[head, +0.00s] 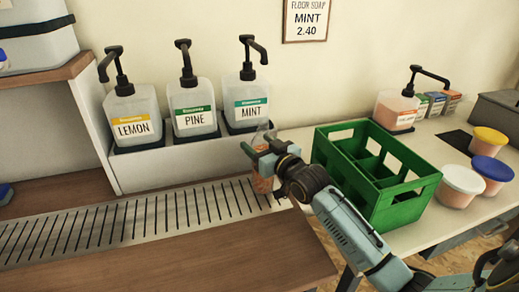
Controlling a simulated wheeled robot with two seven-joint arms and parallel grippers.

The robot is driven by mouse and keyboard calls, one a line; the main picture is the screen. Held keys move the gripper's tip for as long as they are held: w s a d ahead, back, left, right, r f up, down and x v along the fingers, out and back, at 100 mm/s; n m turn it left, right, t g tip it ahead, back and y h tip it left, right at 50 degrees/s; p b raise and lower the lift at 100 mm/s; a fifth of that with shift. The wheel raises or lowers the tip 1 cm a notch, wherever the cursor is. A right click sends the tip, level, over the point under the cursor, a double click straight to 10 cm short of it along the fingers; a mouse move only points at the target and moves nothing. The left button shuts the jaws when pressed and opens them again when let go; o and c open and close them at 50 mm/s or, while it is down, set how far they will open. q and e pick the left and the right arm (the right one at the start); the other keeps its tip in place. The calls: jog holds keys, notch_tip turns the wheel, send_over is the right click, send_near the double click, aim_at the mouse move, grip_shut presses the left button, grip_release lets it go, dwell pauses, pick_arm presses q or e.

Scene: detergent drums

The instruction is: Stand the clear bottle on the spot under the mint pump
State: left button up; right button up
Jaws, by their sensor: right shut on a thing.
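The clear bottle (263,184) shows above and below my right gripper (254,153), with an orange tint low down. My right gripper is shut on it and hides its middle. The bottle looks upright over the right end of the slatted drip tray (150,217); I cannot tell whether its base touches. The mint drum (248,104) stands on the white ledge behind, with its black pump (248,58) on top, above and left of the bottle. No marked spot can be made out on the tray below it. My left gripper is not in view.
Lemon (132,124) and pine (193,107) drums stand left of mint. A green crate (376,175) is close right of the bottle, beside my right arm. Several lidded tubs (461,184) and another pump drum (396,108) stand further right. The tray's left part is clear.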

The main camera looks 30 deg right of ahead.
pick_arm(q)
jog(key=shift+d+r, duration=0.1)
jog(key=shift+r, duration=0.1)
pick_arm(e)
jog(key=shift+f, duration=0.1)
jog(key=o, duration=1.7)
jog(key=shift+f, duration=0.2)
jog(key=shift+o, duration=0.2)
jog(key=shift+s+r, duration=0.1)
jog(key=shift+r, duration=0.05)
jog(key=shift+s, duration=0.35)
pick_arm(q)
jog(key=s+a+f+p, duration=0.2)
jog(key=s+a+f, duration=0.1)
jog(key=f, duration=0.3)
jog(key=shift+p, duration=0.35)
pick_arm(e)
jog(key=s, duration=1.1)
jog(key=shift+d, duration=0.45)
